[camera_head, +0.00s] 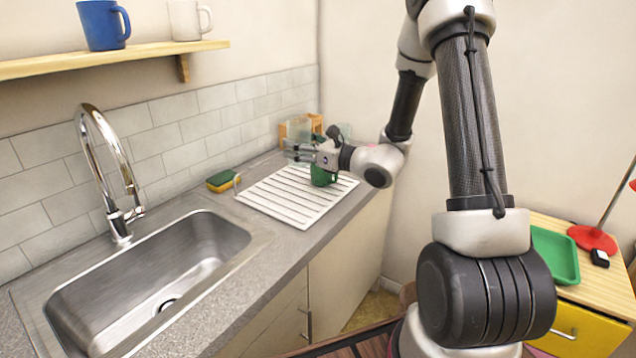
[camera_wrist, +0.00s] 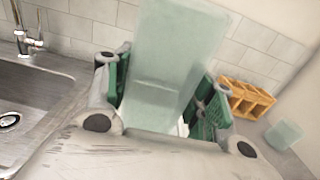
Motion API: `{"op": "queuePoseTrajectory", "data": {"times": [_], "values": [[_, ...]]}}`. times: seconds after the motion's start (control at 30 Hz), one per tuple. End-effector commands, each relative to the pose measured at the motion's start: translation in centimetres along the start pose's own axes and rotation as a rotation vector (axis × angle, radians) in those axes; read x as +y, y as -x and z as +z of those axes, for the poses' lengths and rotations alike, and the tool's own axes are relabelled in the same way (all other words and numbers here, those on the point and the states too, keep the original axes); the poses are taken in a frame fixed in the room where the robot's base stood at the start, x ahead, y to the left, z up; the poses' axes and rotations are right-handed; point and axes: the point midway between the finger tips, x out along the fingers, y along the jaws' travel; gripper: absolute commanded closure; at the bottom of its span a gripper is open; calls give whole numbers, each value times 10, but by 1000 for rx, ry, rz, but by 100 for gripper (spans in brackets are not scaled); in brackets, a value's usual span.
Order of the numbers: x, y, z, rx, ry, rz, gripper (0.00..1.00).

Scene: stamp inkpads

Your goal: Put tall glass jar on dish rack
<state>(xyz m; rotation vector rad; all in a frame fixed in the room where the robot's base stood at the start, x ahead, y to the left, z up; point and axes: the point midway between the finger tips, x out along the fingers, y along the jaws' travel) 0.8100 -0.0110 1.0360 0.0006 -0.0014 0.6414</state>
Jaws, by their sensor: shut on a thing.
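The tall glass jar (camera_wrist: 178,48) is pale, translucent and greenish, and stands up between the fingers in the wrist view. My gripper (camera_wrist: 163,95) is shut on it, with a green-padded finger on each side. In the head view my gripper (camera_head: 292,150) is at the far end of the counter, above the back part of a white ridged draining rack (camera_head: 275,205). The jar is hard to make out there, against the tiles and behind the fingers. Its base is partly hidden by my gripper in the wrist view.
A slotted wooden holder (camera_wrist: 246,97) and another small glass (camera_wrist: 284,134) are to the right of the jar. A sponge (camera_head: 221,181) lies between rack and sink (camera_head: 150,275). The rack's front is clear.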

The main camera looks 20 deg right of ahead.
Motion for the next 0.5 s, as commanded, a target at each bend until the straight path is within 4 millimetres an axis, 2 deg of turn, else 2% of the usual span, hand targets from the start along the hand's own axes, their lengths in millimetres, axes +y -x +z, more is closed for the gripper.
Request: {"op": "queuePoseTrajectory", "data": {"times": [0.2, 0.5], "values": [[-3, -1, -42, 4, -4, -14, 80], [-3, 0, -81, 4, -4, -14, 80]]}}
